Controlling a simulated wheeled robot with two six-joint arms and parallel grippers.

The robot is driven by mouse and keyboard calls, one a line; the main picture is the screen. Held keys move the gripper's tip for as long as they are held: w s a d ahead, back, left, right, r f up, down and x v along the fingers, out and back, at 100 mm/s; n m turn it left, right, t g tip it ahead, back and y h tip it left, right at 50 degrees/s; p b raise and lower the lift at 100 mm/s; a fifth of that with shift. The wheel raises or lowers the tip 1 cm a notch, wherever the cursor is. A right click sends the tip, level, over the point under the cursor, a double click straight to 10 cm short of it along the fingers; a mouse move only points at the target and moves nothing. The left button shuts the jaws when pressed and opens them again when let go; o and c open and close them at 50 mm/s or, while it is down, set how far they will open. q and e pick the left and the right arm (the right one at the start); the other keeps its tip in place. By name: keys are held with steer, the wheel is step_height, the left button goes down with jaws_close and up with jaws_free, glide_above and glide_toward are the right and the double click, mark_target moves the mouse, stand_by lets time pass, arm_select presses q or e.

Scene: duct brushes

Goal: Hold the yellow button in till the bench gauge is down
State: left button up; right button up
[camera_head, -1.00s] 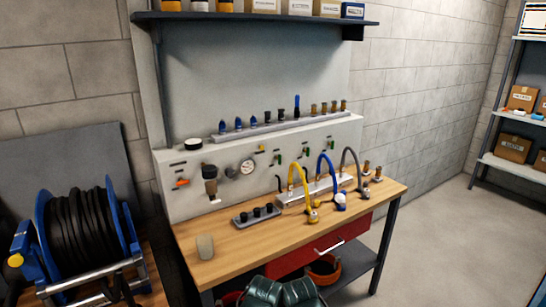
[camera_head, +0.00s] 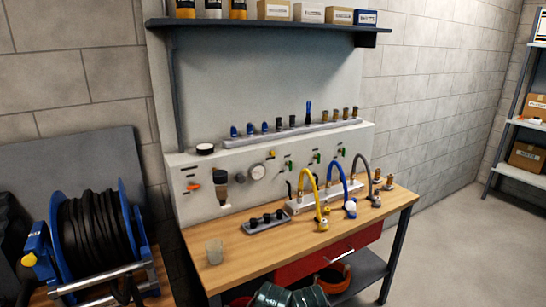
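The bench gauge (camera_head: 257,172) is a small round white dial on the grey back panel of the bench. Its needle is too small to read. A small yellow part (camera_head: 271,154) sits on the panel just above and right of the gauge. It may be the yellow button, but its shape is too small to tell. Neither of my grippers is in view.
The wooden bench top (camera_head: 235,262) holds a cup (camera_head: 214,251), a block with black knobs (camera_head: 266,222), and yellow, blue and grey curved hoses (camera_head: 322,205). A hose reel (camera_head: 95,235) stands left. Clear floor (camera_head: 450,255) lies right.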

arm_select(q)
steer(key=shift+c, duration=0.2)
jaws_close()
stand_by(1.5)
